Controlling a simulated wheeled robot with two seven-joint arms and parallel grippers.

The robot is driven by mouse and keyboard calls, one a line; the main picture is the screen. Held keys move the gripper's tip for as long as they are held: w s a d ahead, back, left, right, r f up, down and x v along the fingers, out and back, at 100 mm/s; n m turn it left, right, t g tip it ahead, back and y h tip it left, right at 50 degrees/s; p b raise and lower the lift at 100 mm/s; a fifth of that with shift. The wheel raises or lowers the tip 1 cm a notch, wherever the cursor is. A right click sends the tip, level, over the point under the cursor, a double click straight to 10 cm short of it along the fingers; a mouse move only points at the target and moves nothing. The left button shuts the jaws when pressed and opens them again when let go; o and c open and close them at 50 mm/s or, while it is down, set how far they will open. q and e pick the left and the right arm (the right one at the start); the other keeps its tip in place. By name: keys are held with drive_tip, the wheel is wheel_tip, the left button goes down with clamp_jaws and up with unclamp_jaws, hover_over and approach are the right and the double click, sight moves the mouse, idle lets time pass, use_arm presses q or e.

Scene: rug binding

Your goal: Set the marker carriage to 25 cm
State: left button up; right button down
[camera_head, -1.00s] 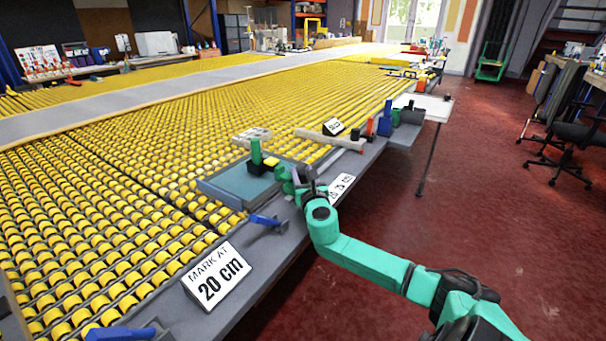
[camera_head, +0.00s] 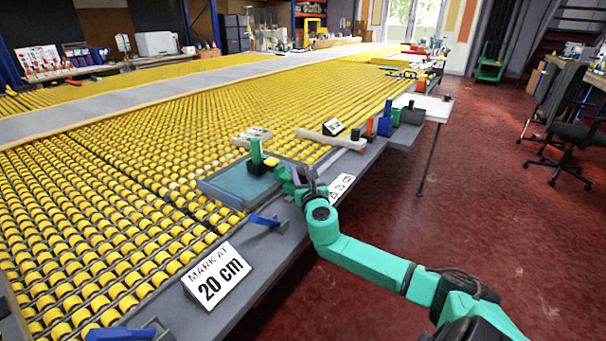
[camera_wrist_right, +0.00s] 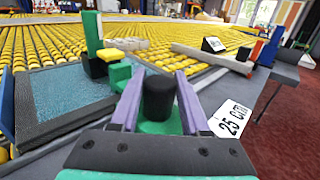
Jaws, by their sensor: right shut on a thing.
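The marker carriage shows in the head view as a green part (camera_head: 285,174) beside a blue-grey pad. A green post (camera_head: 256,150) and a yellow-topped black block stand at its left. In the right wrist view, a black round knob (camera_wrist_right: 159,95) rises from its green base. My right gripper (camera_head: 305,176) is at the knob, and its two purple fingers (camera_wrist_right: 158,88) stand on either side of it, shut on it. No scale reading is legible. My left gripper is out of view.
A "MARK AT 20 cm" card (camera_head: 217,275) stands nearer on the grey table edge. A blue-handled part (camera_head: 265,220) sits between it and the pad (camera_head: 245,186). A pale bar (camera_head: 331,139) and blue and orange uprights stand farther along. Yellow rollers fill the table's left.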

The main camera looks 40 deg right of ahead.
drive_tip(key=shift+d, duration=0.1)
idle(0.4)
drive_tip(key=shift+d, duration=0.25)
drive_tip(key=w+d, duration=0.1)
drive_tip(key=d, duration=0.2)
drive_tip(key=w+d+b, duration=0.1)
drive_tip(key=d, duration=0.2)
drive_tip(key=d+b, duration=0.1)
drive_tip(key=d, duration=0.1)
drive_tip(key=shift+w+d, duration=0.4)
drive_tip(key=shift+d, duration=0.3)
drive_tip(key=shift+r, duration=0.15)
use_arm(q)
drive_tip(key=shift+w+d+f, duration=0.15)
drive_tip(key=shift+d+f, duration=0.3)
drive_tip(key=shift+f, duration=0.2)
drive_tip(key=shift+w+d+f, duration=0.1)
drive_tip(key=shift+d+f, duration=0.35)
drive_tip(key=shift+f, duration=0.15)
